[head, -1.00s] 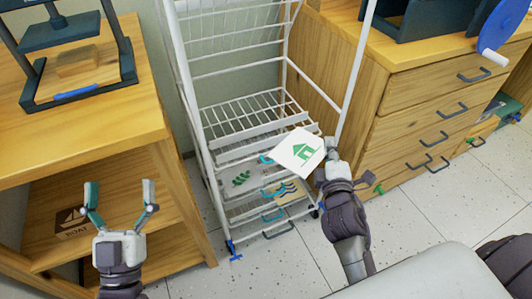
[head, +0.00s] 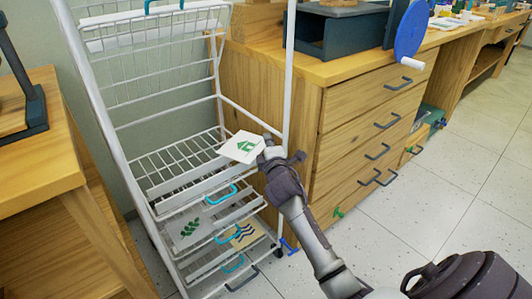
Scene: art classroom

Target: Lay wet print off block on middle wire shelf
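The print (head: 241,147) is a white sheet with a green house picture. My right gripper (head: 267,151) is shut on its right edge and holds it nearly flat. In the picture the sheet overlaps the right front of an empty wire shelf (head: 165,163) of the white drying rack (head: 112,140). I cannot tell whether it touches that shelf. Lower shelves of the rack hold a print with green leaves (head: 189,229) and one with blue waves (head: 246,234). My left gripper is out of view. No block is clearly visible.
A white rack post (head: 289,75) rises just right of the print. The wooden drawer cabinet (head: 335,150) stands close on the right, and a wooden table (head: 40,175) on the left. An upper rack shelf (head: 150,25) is raised. Floor at the right is open.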

